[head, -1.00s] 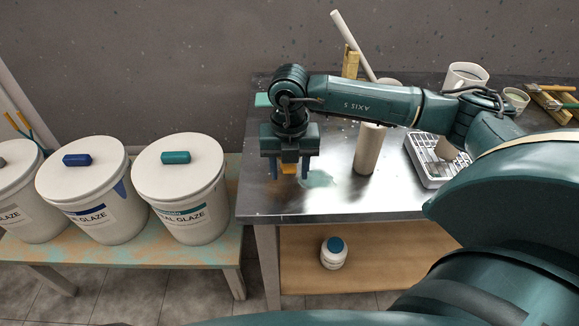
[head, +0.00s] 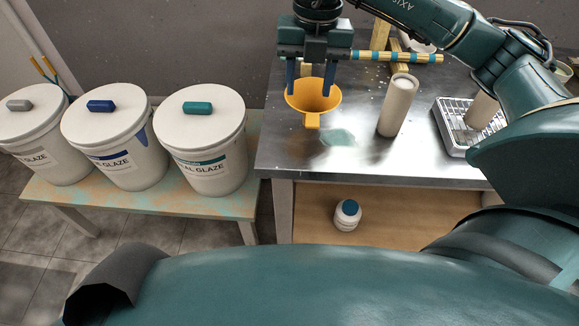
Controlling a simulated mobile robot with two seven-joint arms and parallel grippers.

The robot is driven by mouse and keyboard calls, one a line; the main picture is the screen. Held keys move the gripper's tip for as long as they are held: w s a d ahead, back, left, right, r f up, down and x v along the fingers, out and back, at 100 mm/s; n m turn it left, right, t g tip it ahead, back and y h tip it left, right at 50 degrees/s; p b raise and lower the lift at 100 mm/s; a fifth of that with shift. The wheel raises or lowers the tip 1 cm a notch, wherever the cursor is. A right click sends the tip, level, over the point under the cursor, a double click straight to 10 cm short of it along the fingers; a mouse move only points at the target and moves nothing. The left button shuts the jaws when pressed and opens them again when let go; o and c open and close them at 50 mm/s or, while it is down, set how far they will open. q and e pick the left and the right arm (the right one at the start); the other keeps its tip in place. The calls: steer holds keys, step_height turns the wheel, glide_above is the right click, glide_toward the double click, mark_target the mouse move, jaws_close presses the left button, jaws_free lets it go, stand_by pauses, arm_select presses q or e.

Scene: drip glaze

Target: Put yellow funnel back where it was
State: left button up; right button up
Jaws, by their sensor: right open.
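The yellow funnel (head: 313,97) stands near the left end of the metal table (head: 275,155), its wide mouth up and its handle tab toward me. My right gripper (head: 310,80) is above and just behind the funnel, pointing down, with its two blue fingers apart. The fingertips are close to the funnel's rim, and I cannot tell whether they touch it. My left gripper is not in view.
A pale cylinder (head: 397,105) stands right of the funnel. A pale green glaze patch (head: 338,137) lies between them. Three lidded glaze buckets, one teal-handled (head: 203,135), stand on the left bench. A jar (head: 347,215) sits on the lower shelf.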

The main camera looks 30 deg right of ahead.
steer(key=s+a+f+n+g+y, duration=0.2)
steer(key=s+a+y, duration=0.15)
steer(key=a, duration=0.55)
steer(key=s+a+f+n+g+y, duration=0.25)
steer(key=a+y, duration=0.25)
steer(key=a, duration=0.3)
steer(key=s+a+r+m+t+y, duration=0.35)
steer(key=a+r+m+y, duration=0.35)
steer(key=y, duration=0.5)
steer(key=w+d+f+m+t+h, duration=0.35)
steer(key=f+m+t+h, duration=0.25)
steer(key=m+t, duration=0.35)
steer(key=w+d+f+m+t+h, duration=0.35)
steer(key=f+m+t+h, duration=0.3)
steer(key=m+t, duration=0.3)
steer(key=s+d+f+m+g+h, duration=0.2)
steer(key=s+f+g, duration=0.1)
steer(key=s+f, duration=0.2)
steer(key=s+d+f+m+g+h, duration=0.2)
steer(key=s+f, duration=0.3)
steer(key=f, duration=0.5)
steer(key=shift+d+m+g, duration=0.3)
steer(key=shift+m+g, duration=0.45)
steer(key=shift+g, duration=0.05)
